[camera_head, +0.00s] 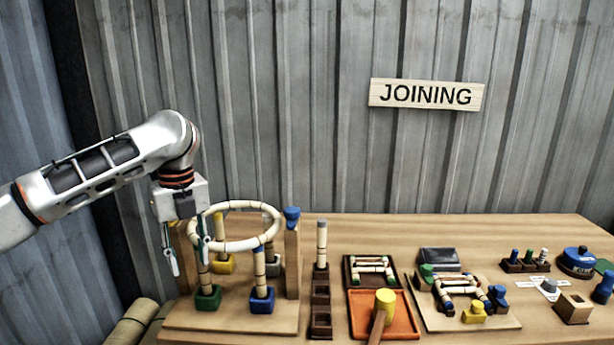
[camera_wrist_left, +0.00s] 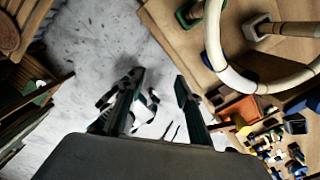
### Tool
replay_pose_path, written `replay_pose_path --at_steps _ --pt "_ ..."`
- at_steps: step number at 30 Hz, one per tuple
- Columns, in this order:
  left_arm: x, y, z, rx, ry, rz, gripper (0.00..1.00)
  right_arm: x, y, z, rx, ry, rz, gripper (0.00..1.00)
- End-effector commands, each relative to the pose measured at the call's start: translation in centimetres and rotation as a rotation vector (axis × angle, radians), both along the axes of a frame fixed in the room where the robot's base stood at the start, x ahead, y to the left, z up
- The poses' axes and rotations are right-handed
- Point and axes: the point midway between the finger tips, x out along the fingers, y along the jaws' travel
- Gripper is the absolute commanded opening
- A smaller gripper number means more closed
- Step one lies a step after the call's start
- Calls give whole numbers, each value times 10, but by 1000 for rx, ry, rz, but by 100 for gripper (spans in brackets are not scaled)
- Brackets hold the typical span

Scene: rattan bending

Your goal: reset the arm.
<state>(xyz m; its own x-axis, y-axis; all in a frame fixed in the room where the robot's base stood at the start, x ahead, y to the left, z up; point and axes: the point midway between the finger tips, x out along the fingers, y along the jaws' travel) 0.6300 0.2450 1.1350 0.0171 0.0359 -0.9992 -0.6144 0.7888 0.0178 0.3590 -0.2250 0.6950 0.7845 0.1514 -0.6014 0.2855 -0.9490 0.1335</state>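My left gripper (camera_head: 188,258) hangs fingers-down at the left end of the table, beside the pale rattan ring (camera_head: 249,243). Its two fingers are apart; one overlaps the ring's left edge in the head view. In the left wrist view, the gripper (camera_wrist_left: 158,82) is open with nothing held between the fingers, and the ring (camera_wrist_left: 232,78) lies to their right. The ring rests level on upright posts with green (camera_head: 208,297), blue (camera_head: 262,300) and yellow (camera_head: 222,264) feet. My right gripper is not in view.
A wooden table (camera_head: 480,232) carries a tall wooden post (camera_head: 292,262), an orange tray (camera_head: 404,326) with a yellow-headed mallet (camera_head: 384,302), rattan frames, and several small blocks at the right. Rolled material (camera_head: 132,322) stands beside the table's left end. A JOINING sign (camera_head: 427,95) hangs behind.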

Motion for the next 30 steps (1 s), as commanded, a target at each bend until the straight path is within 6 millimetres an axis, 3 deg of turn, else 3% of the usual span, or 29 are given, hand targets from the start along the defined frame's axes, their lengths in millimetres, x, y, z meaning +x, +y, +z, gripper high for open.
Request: replay_pose_path --at_steps 1,6,15,24,30 --pt "-3 -11 -21 -1 0 -2 34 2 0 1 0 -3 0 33" --pt "-15 -51 -88 -33 -38 33 34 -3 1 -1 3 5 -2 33" --pt "-50 -120 -180 -178 -131 180 34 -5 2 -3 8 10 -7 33" --pt "-88 -156 -233 -368 -222 459 34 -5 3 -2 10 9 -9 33" --pt "-110 -148 -255 -472 -286 714 34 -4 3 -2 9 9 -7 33"
